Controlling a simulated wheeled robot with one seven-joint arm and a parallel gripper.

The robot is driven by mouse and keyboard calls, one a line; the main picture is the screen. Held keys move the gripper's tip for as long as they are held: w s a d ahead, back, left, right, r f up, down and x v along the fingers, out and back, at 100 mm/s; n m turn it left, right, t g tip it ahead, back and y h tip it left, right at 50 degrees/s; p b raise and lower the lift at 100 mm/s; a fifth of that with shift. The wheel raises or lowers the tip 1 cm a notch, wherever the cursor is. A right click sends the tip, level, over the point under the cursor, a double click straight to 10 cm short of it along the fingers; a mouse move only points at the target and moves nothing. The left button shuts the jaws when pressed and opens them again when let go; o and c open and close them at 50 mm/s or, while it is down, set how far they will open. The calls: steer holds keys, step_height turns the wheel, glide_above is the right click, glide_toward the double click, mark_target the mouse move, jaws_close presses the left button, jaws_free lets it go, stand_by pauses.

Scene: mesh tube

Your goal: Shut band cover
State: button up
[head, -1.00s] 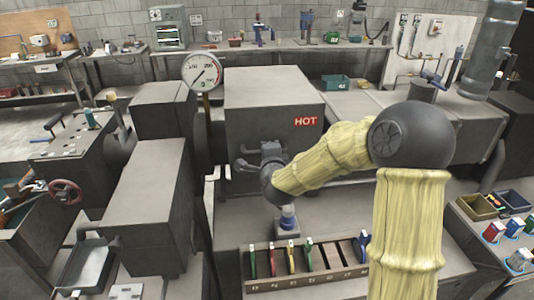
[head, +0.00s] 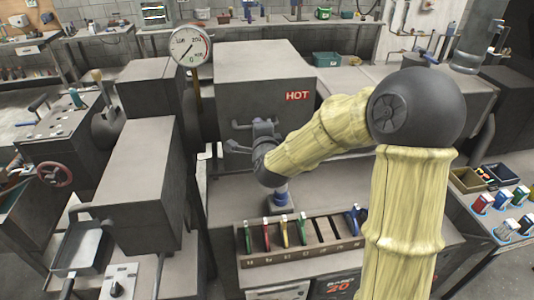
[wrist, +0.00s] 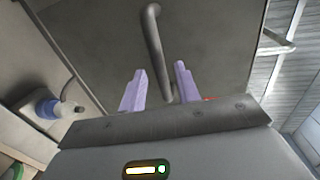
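The cover I take as the band cover is a grey box (head: 265,75) with a red HOT label on its front, in the middle of the head view. A bar handle (head: 236,124) on its front is partly hidden by my gripper (head: 262,124), which is close to that front. In the wrist view, the two pale purple fingers of my gripper (wrist: 160,86) are apart, and a grey bar handle (wrist: 154,40) runs down between them. I see gaps on both sides of the bar. Whether the cover is fully shut is not clear.
A pressure gauge (head: 191,46) stands left of the box. Below my wrist is a rack (head: 290,255) of coloured handles, with a blue-collared fitting (head: 281,197) behind it. Grey machine housings (head: 140,185) fill the left. A side table (head: 475,240) holds bins and coloured blocks.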

steer(key=b+v, duration=0.1)
steer(key=v, duration=1.3)
steer(key=shift+b, duration=0.4)
steer(key=shift+s, duration=0.1)
steer(key=s+d+f+n+g, duration=0.5)
steer(key=s+f+n+g, duration=0.1)
steer(key=f+n, duration=0.2)
steer(key=s+d+f+n+g+h, duration=0.1)
steer(key=s+d+f+n+g, duration=0.4)
steer(key=s+f+n+g, duration=0.2)
steer(key=shift+d+f+n+h, duration=0.3)
steer(key=shift+d+f+n, duration=0.1)
steer(key=shift+f+n, duration=0.4)
steer(key=shift+r, duration=0.1)
